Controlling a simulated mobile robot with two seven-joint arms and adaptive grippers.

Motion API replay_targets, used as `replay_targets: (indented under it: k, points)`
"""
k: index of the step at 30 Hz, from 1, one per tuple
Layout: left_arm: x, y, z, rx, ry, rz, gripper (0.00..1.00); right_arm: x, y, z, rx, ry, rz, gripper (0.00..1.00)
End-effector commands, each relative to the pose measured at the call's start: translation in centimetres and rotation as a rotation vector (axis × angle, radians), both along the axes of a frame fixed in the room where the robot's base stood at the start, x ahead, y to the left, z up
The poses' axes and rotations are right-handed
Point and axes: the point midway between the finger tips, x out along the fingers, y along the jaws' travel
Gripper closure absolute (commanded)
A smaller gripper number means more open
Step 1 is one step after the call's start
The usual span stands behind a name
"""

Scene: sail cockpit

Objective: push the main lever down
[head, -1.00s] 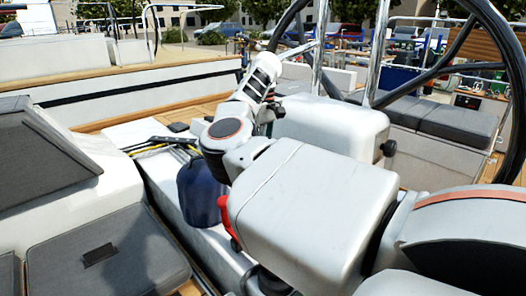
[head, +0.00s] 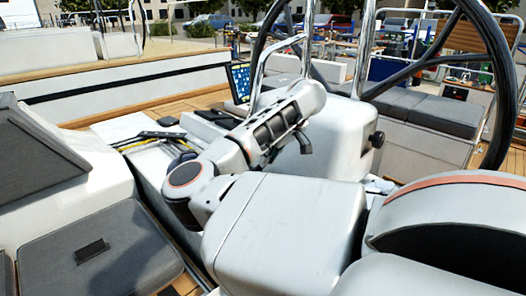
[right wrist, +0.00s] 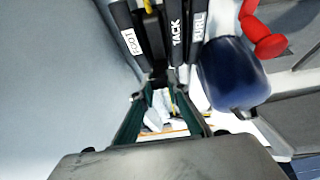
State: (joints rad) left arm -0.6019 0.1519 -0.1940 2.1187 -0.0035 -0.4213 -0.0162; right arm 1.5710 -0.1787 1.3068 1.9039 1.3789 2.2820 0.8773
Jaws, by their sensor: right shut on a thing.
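In the right wrist view, a row of black levers with white labels stands at the top. I read TACK (right wrist: 176,33) and FURL (right wrist: 197,32); the left label (right wrist: 130,42) looks like FOOT. Between the left one and TACK is another dark lever (right wrist: 153,35) with no readable label. My right gripper (right wrist: 157,84) is shut at the lower end of this lever, and the tips cover the contact. I cannot tell for sure that it is the main lever. My left gripper does not show.
A dark blue winch drum (right wrist: 233,75) with a red handle (right wrist: 262,32) stands close right of the levers. In the head view are a white pedestal (head: 345,135), a large black wheel (head: 497,75) and a grey cushion (head: 95,245). Black and yellow lines (head: 150,140) lie left of my arm.

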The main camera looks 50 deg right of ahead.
Motion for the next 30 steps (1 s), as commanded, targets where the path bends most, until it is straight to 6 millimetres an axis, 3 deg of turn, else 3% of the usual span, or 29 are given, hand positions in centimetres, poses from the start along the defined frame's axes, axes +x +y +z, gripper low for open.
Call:
replay_targets:
  k: [8,24,25,27,30]
  points:
    - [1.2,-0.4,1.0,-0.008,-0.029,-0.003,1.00,-1.3,0.1,-1.0,-0.011,-0.095,-0.002,1.00]
    - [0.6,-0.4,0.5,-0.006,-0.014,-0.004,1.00,-1.5,0.2,-1.1,-0.013,-0.124,0.001,1.00]
    - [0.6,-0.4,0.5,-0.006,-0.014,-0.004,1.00,-1.5,0.2,-1.1,-0.013,-0.123,0.001,0.83]
    - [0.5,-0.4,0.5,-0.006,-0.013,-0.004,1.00,-1.5,0.2,-1.1,-0.013,-0.123,0.001,0.68]
    - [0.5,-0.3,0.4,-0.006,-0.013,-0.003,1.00,-1.5,0.2,-1.1,-0.013,-0.123,0.001,0.68]
